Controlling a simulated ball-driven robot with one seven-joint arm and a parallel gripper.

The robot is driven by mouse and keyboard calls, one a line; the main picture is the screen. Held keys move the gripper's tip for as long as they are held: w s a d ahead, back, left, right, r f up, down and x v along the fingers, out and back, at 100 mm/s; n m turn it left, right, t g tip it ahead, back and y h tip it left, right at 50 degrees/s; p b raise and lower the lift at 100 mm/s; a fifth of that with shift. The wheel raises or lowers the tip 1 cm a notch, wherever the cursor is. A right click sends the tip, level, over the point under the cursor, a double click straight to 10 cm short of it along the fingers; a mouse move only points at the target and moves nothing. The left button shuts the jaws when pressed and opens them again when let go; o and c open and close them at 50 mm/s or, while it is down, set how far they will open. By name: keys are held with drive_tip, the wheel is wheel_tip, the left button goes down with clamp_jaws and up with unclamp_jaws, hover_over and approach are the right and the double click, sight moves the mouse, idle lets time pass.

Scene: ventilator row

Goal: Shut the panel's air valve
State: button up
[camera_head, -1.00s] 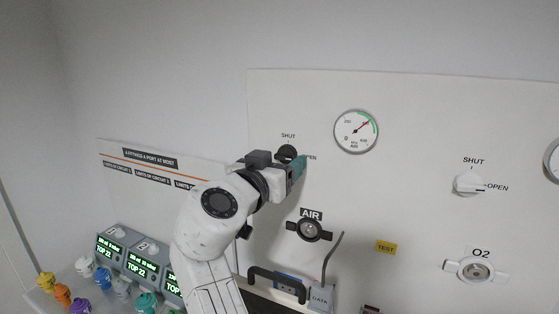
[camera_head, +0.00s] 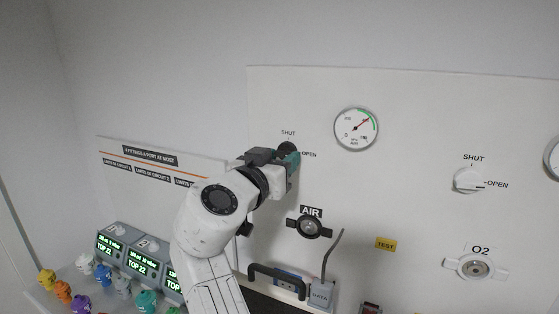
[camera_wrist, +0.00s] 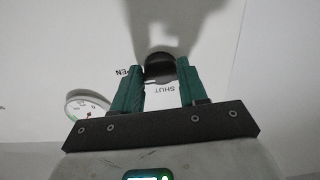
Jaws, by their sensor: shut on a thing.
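The air valve is a dark round knob (camera_head: 286,147) on the white wall panel, above the AIR outlet (camera_head: 310,227). SHUT is printed above it and OPEN to its right. My gripper (camera_head: 292,160) is at the knob, its teal fingers covering most of it in the head view. In the wrist view, the dark knob (camera_wrist: 159,66) sits between the two teal fingers (camera_wrist: 158,82), which are shut on it. The labels appear upside down there. The knob's pointer is hidden, so its exact setting cannot be read.
A pressure gauge (camera_head: 356,129) is right of the valve, its needle up and right. A white O2 valve (camera_head: 468,181) stands farther right, pointing to OPEN. Below are a dark handle (camera_head: 277,279), a DATA box (camera_head: 320,294) and a yellow TEST tag (camera_head: 385,244). Monitors (camera_head: 142,262) stand lower left.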

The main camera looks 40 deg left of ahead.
drive_tip(key=shift+n, duration=0.3)
drive_tip(key=n, duration=0.8)
drive_tip(key=shift+d+r+n+p, duration=0.15)
drive_tip(key=shift+n+p, duration=0.15)
drive_tip(key=shift+p, duration=0.1)
drive_tip(key=n+p, duration=0.2)
drive_tip(key=n, duration=0.2)
drive_tip(key=shift+r, duration=0.1)
drive_tip(key=shift+n+p, duration=0.95)
drive_tip(key=shift+n, duration=1.15)
drive_tip(key=o, duration=1.1)
drive_tip(key=shift+c, duration=0.2)
